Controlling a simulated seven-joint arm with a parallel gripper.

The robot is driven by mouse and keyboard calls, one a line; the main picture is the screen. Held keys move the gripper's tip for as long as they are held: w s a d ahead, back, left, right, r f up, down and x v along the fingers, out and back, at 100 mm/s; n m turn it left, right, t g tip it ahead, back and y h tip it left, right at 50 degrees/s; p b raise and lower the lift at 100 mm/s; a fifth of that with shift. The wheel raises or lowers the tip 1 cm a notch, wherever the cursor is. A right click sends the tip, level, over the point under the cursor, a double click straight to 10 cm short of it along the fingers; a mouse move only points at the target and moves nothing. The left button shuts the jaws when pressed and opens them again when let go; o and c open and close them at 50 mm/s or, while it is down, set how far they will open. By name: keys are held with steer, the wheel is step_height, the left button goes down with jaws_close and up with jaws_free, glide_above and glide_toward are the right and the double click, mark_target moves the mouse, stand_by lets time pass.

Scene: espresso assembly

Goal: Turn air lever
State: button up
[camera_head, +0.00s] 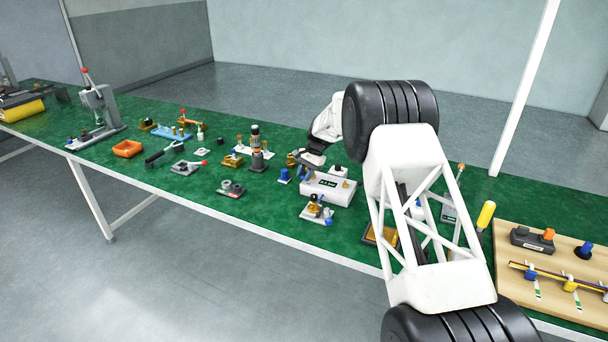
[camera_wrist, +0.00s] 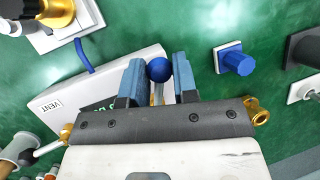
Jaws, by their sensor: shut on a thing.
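The air lever shows in the wrist view as a blue ball knob (camera_wrist: 158,69) on a short metal stem. The white box with a "VENT" label and green characters (camera_wrist: 75,88) lies under and beside it; it also shows in the head view (camera_head: 326,190). My gripper (camera_wrist: 158,78) has its two blue fingers on either side of the knob and stem, shut on the lever. In the head view my gripper (camera_head: 306,171) is low over the back left of the white box. The knob is not clear there, and my gripper body hides part of the box in the wrist view.
A blue knob on a white plate (camera_wrist: 236,61) stands to the right in the wrist view. Several small fixtures crowd the green table; a wooden board (camera_head: 540,270) lies right.

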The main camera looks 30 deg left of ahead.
steer(key=o, duration=0.9)
steer(key=shift+v, duration=3.9)
